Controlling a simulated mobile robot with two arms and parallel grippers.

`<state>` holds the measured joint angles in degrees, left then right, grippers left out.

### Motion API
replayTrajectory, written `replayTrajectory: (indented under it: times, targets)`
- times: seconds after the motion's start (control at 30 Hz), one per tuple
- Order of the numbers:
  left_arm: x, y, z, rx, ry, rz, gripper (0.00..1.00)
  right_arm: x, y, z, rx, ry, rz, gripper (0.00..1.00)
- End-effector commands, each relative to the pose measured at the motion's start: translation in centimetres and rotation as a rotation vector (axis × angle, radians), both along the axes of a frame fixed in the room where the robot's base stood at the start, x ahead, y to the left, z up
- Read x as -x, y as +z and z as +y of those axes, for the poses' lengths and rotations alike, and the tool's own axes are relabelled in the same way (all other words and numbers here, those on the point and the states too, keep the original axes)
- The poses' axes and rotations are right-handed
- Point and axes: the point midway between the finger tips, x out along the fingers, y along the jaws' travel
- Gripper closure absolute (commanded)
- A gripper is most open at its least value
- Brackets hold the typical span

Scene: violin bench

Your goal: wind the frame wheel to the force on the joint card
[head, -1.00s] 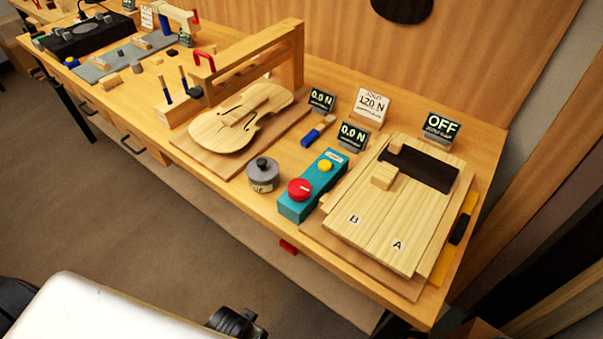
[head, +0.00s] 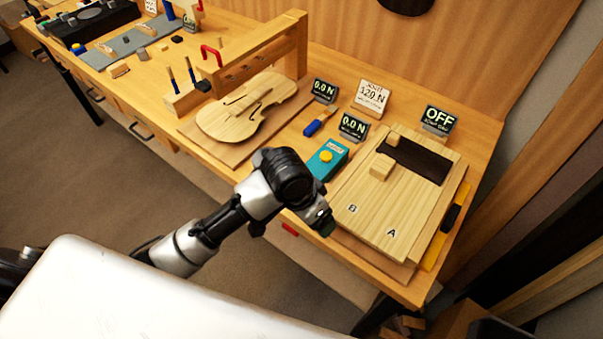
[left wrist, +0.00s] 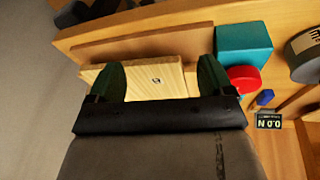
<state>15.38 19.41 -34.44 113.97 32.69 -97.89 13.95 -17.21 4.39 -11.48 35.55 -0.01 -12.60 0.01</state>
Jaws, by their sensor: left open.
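The joint card (head: 371,97) stands upright at the back of the bench and reads 120 N. Two small displays read 0.0 N, one left of the card (head: 325,91) and one in front of it (head: 353,126). A dark wheel-like part (head: 451,218) sits on a yellow strip at the right side of the board frame; I cannot tell whether it is the frame wheel. My left gripper (head: 325,223) is by the front left of the boards marked A and B. In the left wrist view the open, empty fingers (left wrist: 160,80) have a pale board (left wrist: 160,82) beyond them.
A display reading OFF (head: 438,119) stands back right.

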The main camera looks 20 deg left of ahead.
Motion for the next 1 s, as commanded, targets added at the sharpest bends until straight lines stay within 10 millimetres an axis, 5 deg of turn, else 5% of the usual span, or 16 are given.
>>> replayTrajectory:
  times: [0.1,0.3,0.53,0.67,1.0]
  targets:
    - [-4.0,1.9,0.9,-0.084,-0.02,0.037,0.18,0.0,0.0,0.0,0.0,0.0,0.0,0.23]
    - [-8.8,5.1,3.8,-0.204,0.032,0.11,0.18,0.0,0.0,-0.2,0.002,0.001,0.0,0.23]
    - [-11.0,7.2,5.8,-0.256,0.089,0.146,0.18,0.0,0.0,-0.3,0.004,0.001,-0.001,0.23]
    - [-11.1,6.5,5.9,-0.259,0.094,0.151,0.18,0.0,0.2,-0.4,0.004,0.001,-0.001,0.23]
    - [-11.0,0.3,5.8,-0.258,0.092,0.151,0.18,0.0,1.2,-0.4,0.005,0.001,0.0,0.23]
